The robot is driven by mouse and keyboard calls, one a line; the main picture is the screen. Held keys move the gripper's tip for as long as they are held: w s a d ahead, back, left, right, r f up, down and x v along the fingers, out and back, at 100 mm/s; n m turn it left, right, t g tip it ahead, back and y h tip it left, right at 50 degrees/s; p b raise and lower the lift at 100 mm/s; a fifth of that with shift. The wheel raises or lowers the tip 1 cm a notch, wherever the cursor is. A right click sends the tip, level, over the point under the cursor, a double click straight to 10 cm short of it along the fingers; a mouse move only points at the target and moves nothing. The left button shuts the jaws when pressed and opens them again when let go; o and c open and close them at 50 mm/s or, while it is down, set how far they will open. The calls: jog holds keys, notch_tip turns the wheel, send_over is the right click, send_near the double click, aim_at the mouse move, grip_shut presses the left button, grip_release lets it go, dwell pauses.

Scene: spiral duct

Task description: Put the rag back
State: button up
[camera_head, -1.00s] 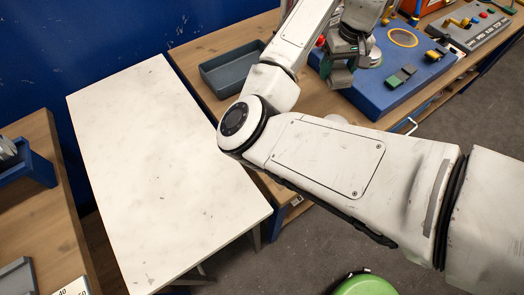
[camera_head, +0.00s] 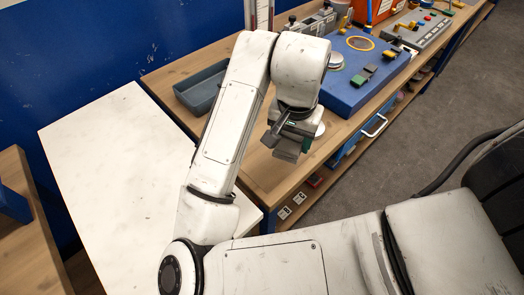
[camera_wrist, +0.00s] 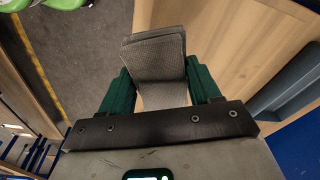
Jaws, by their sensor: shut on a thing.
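The rag (camera_wrist: 155,58) is a grey, folded, woven-looking piece held between the green fingers of my gripper (camera_wrist: 160,88) in the wrist view. My gripper is shut on it, and the rag sticks out past the fingertips. In the head view my gripper (camera_head: 292,140) hangs above the front edge of the wooden bench, left of the blue board, with the grey rag (camera_head: 287,154) at its lower end. The rag seems clear of the bench top, though the exact gap cannot be told.
A grey-blue open tray (camera_head: 179,93) lies at the back of the wooden bench (camera_head: 266,175); it also shows at the right of the wrist view (camera_wrist: 285,88). The blue board (camera_head: 345,92) holds small blocks and a yellow ring. A bare white table (camera_head: 110,165) stands at left.

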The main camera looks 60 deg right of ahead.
send_over(263, 156)
jog(key=s, duration=0.1)
jog(key=f, duration=0.5)
jog(key=shift+a+f, duration=0.35)
jog(key=shift+f, duration=0.05)
jog(key=shift+w+f, duration=0.45)
jog(key=shift+f, duration=1.75)
